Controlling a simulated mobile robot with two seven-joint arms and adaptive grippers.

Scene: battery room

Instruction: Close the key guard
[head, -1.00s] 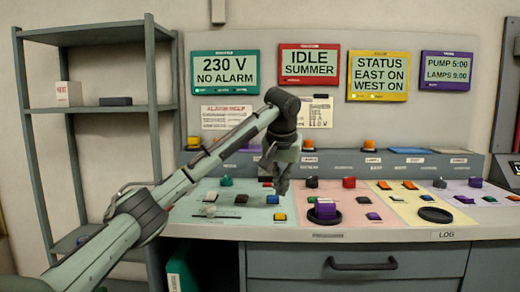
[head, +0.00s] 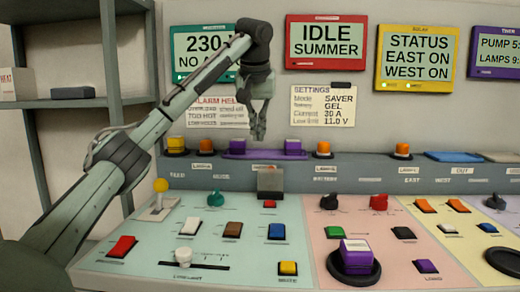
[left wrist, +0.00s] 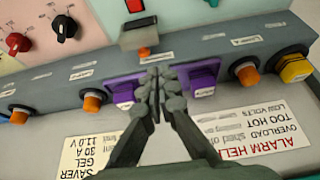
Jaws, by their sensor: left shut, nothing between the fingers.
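My left gripper (head: 258,134) is shut and empty, pointing down at the back ledge of the console. In the left wrist view its fingertips (left wrist: 154,74) overlap the middle of a purple fitting (left wrist: 203,78); I cannot tell whether they touch it. In the head view the purple fitting (head: 265,154) lies along the ledge with a purple block at each end. A small grey box-like cover (head: 270,180) stands in front of it, and also shows in the left wrist view (left wrist: 138,34). No label shows which of these is the key guard. My right gripper is not in view.
Orange lamps (head: 323,149) and a yellow one (head: 176,145) stand along the ledge. The sloping panel (head: 115,263) carries switches, knobs and buttons, including a yellow-topped lever (head: 160,190). Display screens (head: 326,42) and a settings note (head: 323,106) are on the wall behind.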

